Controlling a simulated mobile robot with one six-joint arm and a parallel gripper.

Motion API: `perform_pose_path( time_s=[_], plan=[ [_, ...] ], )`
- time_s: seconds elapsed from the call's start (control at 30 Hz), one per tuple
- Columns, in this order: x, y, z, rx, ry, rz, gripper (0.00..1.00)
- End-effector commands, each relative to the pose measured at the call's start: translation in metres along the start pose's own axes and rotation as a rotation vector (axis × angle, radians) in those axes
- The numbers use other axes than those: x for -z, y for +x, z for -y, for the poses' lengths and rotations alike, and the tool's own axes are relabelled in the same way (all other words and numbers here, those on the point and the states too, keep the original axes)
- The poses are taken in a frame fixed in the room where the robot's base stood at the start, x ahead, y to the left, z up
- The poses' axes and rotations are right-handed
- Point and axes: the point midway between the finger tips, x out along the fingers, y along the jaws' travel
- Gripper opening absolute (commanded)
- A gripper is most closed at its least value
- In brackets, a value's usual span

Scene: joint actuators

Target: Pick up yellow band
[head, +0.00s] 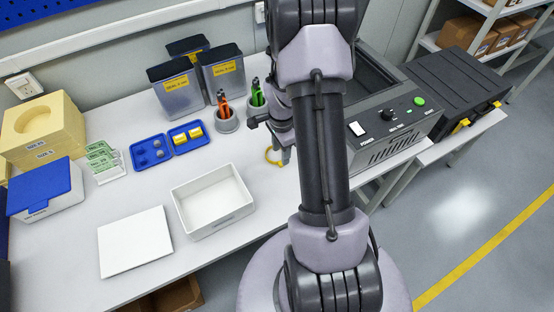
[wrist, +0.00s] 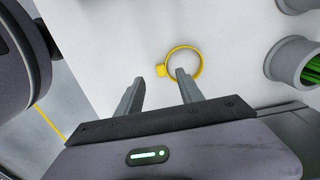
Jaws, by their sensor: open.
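The yellow band (wrist: 202,64) is a thin ring with a small square tab on its left side. It lies flat on the white table in the wrist view, just beyond my gripper's fingertips. In the head view the band (head: 268,157) shows at the left of my gripper (head: 283,158), partly hidden by it. My gripper (wrist: 158,82) is open and empty in the wrist view. Its right fingertip overlaps the near edge of the ring in the picture, and its left fingertip is left of the tab. Whether a finger touches the band I cannot tell.
Grey cups with orange-handled (head: 227,122) and green-handled (head: 257,112) tools stand behind the band. An open white box (head: 213,222) is at the left front. A grey machine (head: 395,135) is on the right. The table between box and band is clear.

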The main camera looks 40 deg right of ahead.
Motion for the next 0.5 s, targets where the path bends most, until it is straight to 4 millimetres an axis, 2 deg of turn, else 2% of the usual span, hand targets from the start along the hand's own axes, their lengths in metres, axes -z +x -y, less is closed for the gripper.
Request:
perform_pose_path(
  time_s=[0.17,0.3,0.5],
  plan=[
    [0.003,0.022,0.001,0.0,0.0,0.0,0.44],
    [0.004,0.051,0.001,-0.002,0.0,0.001,0.44],
    [0.004,0.053,0.002,0.001,0.0,0.0,0.44]
  ],
)
